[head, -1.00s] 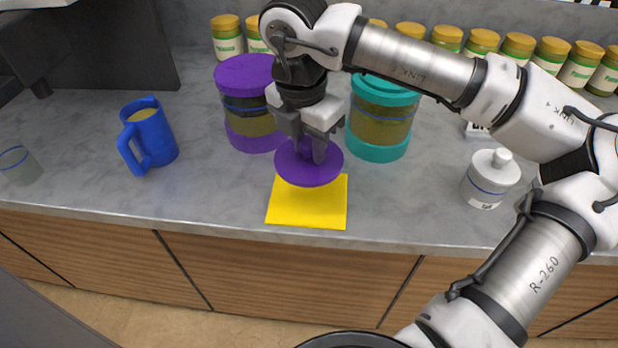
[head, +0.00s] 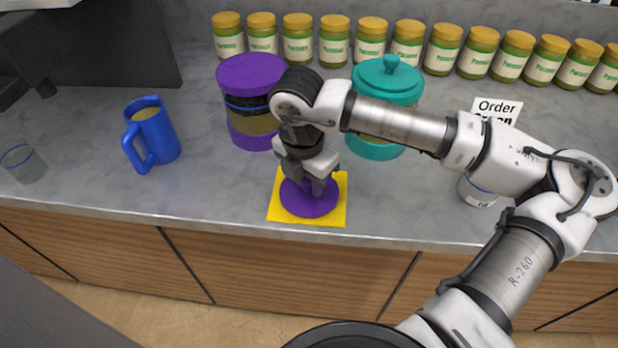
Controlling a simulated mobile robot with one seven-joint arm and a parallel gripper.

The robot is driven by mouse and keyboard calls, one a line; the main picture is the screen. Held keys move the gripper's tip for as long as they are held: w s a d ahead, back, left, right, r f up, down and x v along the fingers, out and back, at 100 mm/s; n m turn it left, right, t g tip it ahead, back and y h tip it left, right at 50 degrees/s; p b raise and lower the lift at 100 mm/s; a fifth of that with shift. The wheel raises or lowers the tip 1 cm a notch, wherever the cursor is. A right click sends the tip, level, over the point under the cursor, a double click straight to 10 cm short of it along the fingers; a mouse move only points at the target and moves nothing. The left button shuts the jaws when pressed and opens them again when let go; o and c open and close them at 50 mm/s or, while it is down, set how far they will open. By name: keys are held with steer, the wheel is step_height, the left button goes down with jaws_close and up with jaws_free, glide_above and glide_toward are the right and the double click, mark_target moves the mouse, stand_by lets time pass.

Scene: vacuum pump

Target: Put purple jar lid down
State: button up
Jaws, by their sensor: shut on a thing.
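The purple jar lid (head: 309,205) is a round disc over the yellow square mat (head: 280,213) at the counter's front edge. It appears to rest flat on the mat, though my gripper hides the contact partly. My gripper (head: 317,187) points down and is shut on the lid's knob, which is mostly hidden between the fingers. The purple jar (head: 250,75) stands behind and to the left, and I cannot see into its top from here.
A teal lidded jar (head: 385,85) stands behind my arm. A blue mug (head: 152,135) and a glass (head: 22,163) are on the left. A white lidded pot (head: 478,196) is partly hidden at right. Several yellow-capped jars (head: 335,45) line the back, with an order sign (head: 497,108) before them.

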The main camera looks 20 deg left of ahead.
mark_target(304, 185)
steer(key=shift+f, duration=0.15)
steer(key=o, duration=1)
steer(key=shift+c, duration=0.2)
step_height(304, 185, up, 12)
steer(key=s+b, duration=0.1)
steer(key=shift+s+a+r+b, duration=0.2)
steer(key=shift+b, duration=0.2)
